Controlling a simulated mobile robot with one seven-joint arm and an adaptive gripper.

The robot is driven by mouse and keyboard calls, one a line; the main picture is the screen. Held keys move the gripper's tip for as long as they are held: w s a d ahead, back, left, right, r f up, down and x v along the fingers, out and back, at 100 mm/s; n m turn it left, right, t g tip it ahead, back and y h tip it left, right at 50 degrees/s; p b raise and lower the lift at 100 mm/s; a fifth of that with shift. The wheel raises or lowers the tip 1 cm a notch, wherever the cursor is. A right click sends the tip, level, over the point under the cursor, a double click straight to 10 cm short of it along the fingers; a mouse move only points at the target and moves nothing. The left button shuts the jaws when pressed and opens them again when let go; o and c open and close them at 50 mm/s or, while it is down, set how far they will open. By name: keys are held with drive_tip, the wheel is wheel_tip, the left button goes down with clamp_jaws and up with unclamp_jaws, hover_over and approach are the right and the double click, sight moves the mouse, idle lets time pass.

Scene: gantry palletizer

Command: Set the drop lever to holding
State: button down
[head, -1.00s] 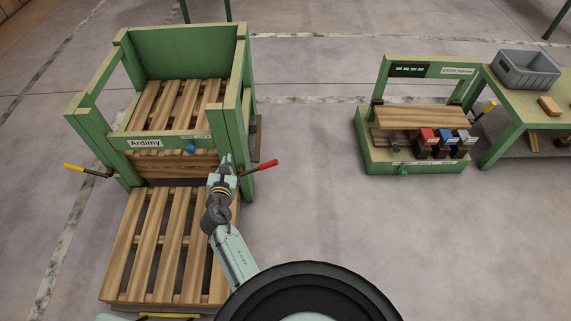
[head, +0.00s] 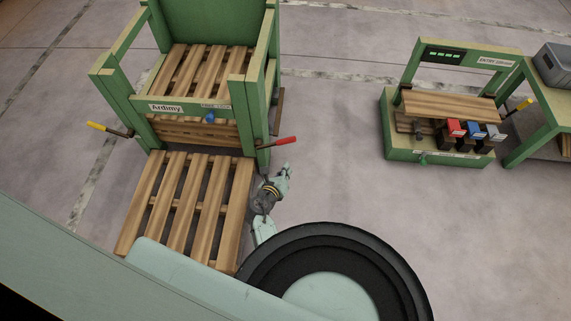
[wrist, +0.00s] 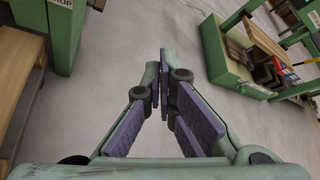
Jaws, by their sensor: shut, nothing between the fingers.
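A red-handled lever (head: 284,142) sticks out to the right from the right post of the green pallet frame (head: 240,95). A yellow-handled lever (head: 98,127) sticks out from its left side. No lever label is readable in the head view, so I cannot tell by text which is the drop lever. My gripper (head: 287,167) is shut and empty, just below the red handle and apart from it in the picture. In the wrist view its fingers (wrist: 163,52) are together over bare floor. A partly cut-off label (wrist: 62,3) ending in "OP" shows on a green post at upper left.
A wooden pallet (head: 190,200) lies in front of the frame, left of my arm. A green stand (head: 430,155) with red, blue and grey blocks is at right, beside a table with a grey bin (head: 555,62). Floor between frame and stand is clear.

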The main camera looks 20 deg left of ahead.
sight(276, 144)
drive_tip(key=w+a, duration=0.2)
drive_tip(key=w, duration=0.5)
drive_tip(key=shift+w, duration=0.35)
drive_tip(key=shift+f, duration=0.1)
drive_tip(key=shift+w+a, duration=0.1)
